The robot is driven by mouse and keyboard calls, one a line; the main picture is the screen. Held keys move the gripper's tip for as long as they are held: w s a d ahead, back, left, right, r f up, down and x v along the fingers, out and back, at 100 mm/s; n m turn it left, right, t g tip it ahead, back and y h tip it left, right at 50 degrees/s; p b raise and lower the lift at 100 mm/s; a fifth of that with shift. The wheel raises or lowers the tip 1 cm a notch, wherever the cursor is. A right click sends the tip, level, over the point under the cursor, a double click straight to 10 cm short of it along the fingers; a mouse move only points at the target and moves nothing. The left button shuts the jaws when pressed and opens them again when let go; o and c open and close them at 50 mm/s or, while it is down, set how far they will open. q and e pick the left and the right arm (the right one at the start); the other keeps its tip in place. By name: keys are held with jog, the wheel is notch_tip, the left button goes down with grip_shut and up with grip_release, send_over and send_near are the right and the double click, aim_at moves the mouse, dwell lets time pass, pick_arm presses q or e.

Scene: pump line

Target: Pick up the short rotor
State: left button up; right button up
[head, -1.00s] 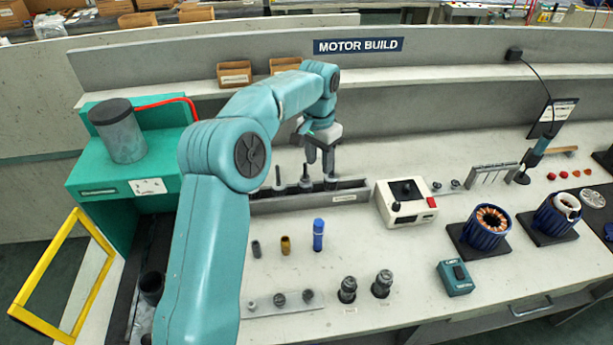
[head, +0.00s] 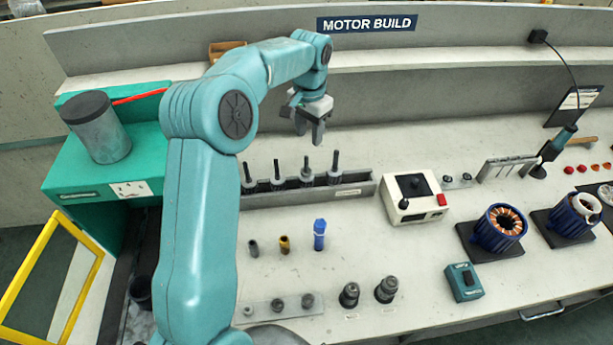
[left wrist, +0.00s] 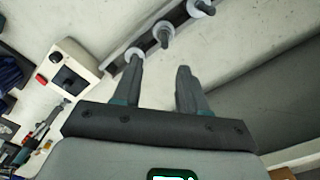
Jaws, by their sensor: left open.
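Several rotors with thin dark upright shafts stand in a row in a grey rack (head: 355,191) on the bench. They include a left one (head: 249,182), a middle one (head: 306,174) and a right-end one (head: 334,176). They look close in length, so I cannot tell which is the short rotor. My left gripper (head: 309,136) is open and empty, above and behind the rack, apart from the rotors. In the left wrist view its open fingers (left wrist: 160,65) have nothing between them. Rotors (left wrist: 165,35) show beyond the fingertips there. My right gripper is not in view.
A white control box (head: 414,197) stands right of the rack. Small cylinders, including a blue one (head: 319,235), stand in front of it. A green machine (head: 105,170) with a yellow frame (head: 55,285) is at left. The back shelf wall rises behind my gripper.

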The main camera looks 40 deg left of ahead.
aim_at(306, 157)
pick_arm(q)
notch_tip(306, 157, down, 5)
jog(key=shift+s+d+r, duration=0.1)
jog(key=shift+s+d, duration=0.05)
jog(key=shift+s+f+p, duration=0.1)
jog(key=shift+f+p, duration=0.2)
jog(key=shift+p, duration=0.1)
jog(key=f, duration=0.2)
jog(key=a+f+p, duration=0.1)
jog(key=f, duration=0.1)
jog(key=shift+a+f, duration=0.1)
jog(key=shift+f, duration=0.4)
jog(key=c, duration=0.7)
grip_shut()
